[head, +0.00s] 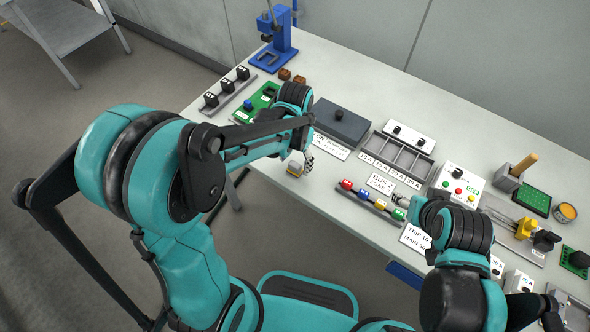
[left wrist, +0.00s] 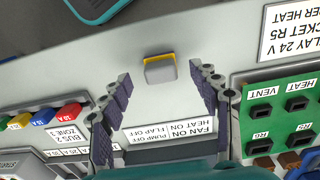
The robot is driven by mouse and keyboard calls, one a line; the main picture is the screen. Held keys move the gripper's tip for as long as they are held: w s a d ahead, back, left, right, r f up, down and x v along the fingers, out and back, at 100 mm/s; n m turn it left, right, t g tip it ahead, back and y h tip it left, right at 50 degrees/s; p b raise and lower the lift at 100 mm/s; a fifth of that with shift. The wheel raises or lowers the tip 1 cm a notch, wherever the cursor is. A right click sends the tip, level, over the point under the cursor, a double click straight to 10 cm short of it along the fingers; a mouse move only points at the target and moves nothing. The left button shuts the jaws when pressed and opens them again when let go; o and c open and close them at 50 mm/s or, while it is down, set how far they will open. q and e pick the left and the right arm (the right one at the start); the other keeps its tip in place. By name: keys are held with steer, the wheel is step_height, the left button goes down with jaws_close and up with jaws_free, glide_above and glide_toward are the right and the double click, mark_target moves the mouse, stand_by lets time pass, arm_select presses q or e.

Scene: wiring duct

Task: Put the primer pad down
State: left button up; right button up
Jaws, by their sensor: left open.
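The primer pad, a small grey block with a yellow edge, sits on the grey table in the left wrist view (left wrist: 160,70). In the head view the pad (head: 295,168) is near the table's front edge. My left gripper (head: 305,159) is open over this spot, its two fingers on either side of the pad with gaps between. The fingers do not appear to touch it. My right arm reaches over the right part of the table; its gripper (head: 413,204) is only partly visible and its jaws cannot be made out.
A green board (left wrist: 280,115) and a label card (left wrist: 170,130) lie near the left gripper. A dark grey block with a knob (head: 341,121) stands behind. A rail of coloured fuses (head: 370,197) is to the right. Bare table surrounds the pad.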

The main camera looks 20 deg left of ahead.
arm_select(q)
step_height(320, 180, down, 3)
steer(key=shift+w+r+b, duration=0.1)
steer(key=shift+r+b, duration=0.05)
steer(key=shift+b, duration=0.2)
steer(key=shift+r, duration=0.1)
steer(key=c, duration=1.1)
